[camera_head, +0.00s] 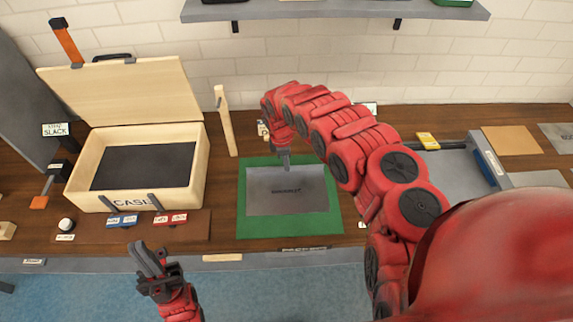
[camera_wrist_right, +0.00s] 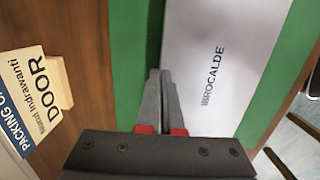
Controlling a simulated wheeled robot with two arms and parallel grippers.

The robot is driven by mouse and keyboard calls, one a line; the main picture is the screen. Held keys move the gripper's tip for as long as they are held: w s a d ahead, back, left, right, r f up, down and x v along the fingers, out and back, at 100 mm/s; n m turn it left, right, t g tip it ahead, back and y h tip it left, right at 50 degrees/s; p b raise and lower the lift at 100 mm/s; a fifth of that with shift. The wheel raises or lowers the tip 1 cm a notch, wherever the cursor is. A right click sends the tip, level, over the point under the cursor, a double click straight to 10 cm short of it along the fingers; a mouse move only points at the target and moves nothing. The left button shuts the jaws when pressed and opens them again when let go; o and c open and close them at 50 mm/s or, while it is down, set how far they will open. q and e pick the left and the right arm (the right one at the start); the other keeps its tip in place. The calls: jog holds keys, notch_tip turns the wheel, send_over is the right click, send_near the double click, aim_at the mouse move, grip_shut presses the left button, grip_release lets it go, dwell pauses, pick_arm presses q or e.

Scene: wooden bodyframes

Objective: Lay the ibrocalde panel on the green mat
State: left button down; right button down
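The ibrocalde panel (camera_head: 288,203) is a thin grey rectangle with its name printed on it. It appears to lie flat over the green mat (camera_head: 252,228), inside its borders; I cannot tell whether all of it touches. In the right wrist view the panel (camera_wrist_right: 225,40) shows its label, with green mat (camera_wrist_right: 128,60) on both sides. My right gripper (camera_head: 286,165) points down at the panel's far edge. Its fingers (camera_wrist_right: 162,80) are close together at that edge and look shut on it. My left gripper (camera_head: 150,260) is empty, fingers slightly apart, in front of the table.
An open wooden case (camera_head: 198,165) with a dark lining stands left of the mat. A wooden post (camera_head: 226,125) stands between them. A sign block (camera_wrist_right: 40,90) is beside the mat. A grey tray (camera_head: 450,175) lies to the right. My right arm covers the area right of the mat.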

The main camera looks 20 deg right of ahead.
jog(key=shift+f, duration=0.1)
jog(key=c, duration=1.5)
grip_release()
jog(key=shift+s, duration=0.1)
jog(key=o, duration=0.4)
